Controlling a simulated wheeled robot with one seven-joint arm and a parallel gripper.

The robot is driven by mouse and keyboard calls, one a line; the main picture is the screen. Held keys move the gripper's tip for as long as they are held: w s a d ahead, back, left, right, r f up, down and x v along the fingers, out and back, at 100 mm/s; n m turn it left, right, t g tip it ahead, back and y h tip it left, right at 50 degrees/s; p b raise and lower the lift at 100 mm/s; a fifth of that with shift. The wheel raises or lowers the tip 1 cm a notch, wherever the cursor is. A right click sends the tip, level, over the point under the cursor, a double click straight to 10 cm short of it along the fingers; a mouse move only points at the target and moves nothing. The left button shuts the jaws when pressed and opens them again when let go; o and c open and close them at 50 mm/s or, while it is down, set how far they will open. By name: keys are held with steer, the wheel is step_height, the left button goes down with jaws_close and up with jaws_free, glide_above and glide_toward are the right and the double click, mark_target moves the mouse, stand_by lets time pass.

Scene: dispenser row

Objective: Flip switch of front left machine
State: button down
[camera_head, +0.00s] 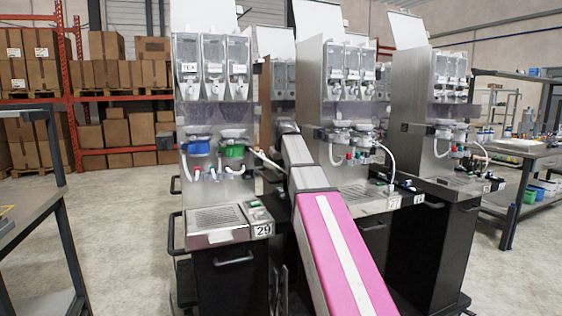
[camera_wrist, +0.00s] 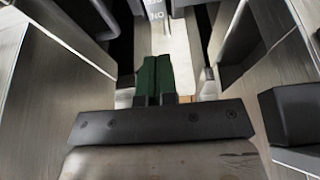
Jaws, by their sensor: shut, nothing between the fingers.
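The front left machine (camera_head: 200,140) is a tall steel dispenser with several clear hoppers, blue and green cups and a label reading 29. A small control strip with a green part (camera_head: 255,204) sits right of its drip tray; I cannot tell whether this is the switch. My pink and grey arm reaches between this machine and the one to its right, hiding my gripper in the head view. In the wrist view my gripper (camera_wrist: 158,64) has its two dark green fingers shut together, empty. Ahead of them is a pale strip with a label (camera_wrist: 156,12) showing upside-down lettering. No switch lever is clearly visible there.
Steel panels (camera_wrist: 52,45) flank the gripper closely on both sides in the wrist view. Other dispensers (camera_head: 418,110) stand to the right. A bench (camera_head: 30,210) is at far left, another table (camera_head: 518,150) at far right. Open floor lies left of the machines.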

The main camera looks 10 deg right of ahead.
mark_target(279, 188)
steer(key=shift+s+x, duration=0.2)
steer(key=shift+x, duration=1.25)
steer(key=shift+s+x, duration=0.2)
steer(key=shift+x, duration=1.25)
steer(key=shift+d+f, duration=0.1)
steer(key=shift+f, duration=0.05)
